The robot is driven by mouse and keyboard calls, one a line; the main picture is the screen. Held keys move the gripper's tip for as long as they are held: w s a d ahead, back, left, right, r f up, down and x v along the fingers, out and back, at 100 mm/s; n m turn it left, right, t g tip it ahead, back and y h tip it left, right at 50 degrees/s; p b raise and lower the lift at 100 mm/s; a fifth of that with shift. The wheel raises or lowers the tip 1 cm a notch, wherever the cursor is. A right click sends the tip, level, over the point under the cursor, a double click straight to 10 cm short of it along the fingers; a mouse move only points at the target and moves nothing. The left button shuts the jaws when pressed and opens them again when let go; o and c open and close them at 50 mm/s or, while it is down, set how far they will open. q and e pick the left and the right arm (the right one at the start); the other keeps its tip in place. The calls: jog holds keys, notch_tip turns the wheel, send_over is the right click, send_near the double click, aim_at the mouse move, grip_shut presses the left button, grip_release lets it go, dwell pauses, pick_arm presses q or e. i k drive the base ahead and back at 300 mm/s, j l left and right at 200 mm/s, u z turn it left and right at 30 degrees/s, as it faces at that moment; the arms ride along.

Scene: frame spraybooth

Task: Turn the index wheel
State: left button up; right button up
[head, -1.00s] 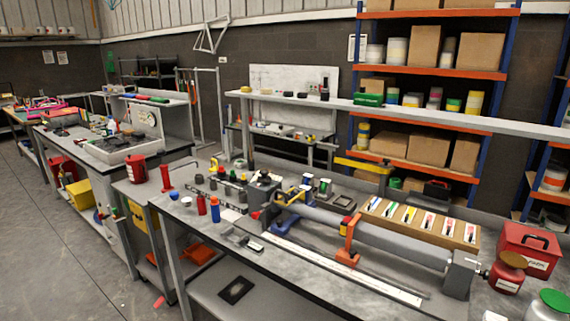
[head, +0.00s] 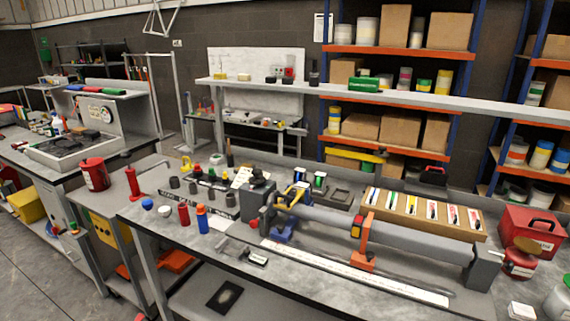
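A grey tube fixture lies along the workbench, with its long tube (head: 415,238) running between a dark grey head block (head: 258,200) on the left and a grey end block (head: 484,268) on the right. I cannot clearly make out an index wheel; the head block's far and end faces are partly hidden. An orange stand (head: 363,243) is at mid-tube. Neither of my grippers is in view.
A white ruled strip (head: 350,272) lies before the tube. A wooden card rack (head: 422,214) and red toolbox (head: 531,230) stand behind and right. Red and blue bottles (head: 202,220) and several dark cups stand left. A shelf (head: 400,97) spans above the bench back.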

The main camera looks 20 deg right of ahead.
aim_at(258, 179)
jog(key=i+j+z, duration=0.2)
jog(key=z, duration=0.25)
jog(key=i+j+z, duration=0.15)
jog(key=j+z, duration=0.25)
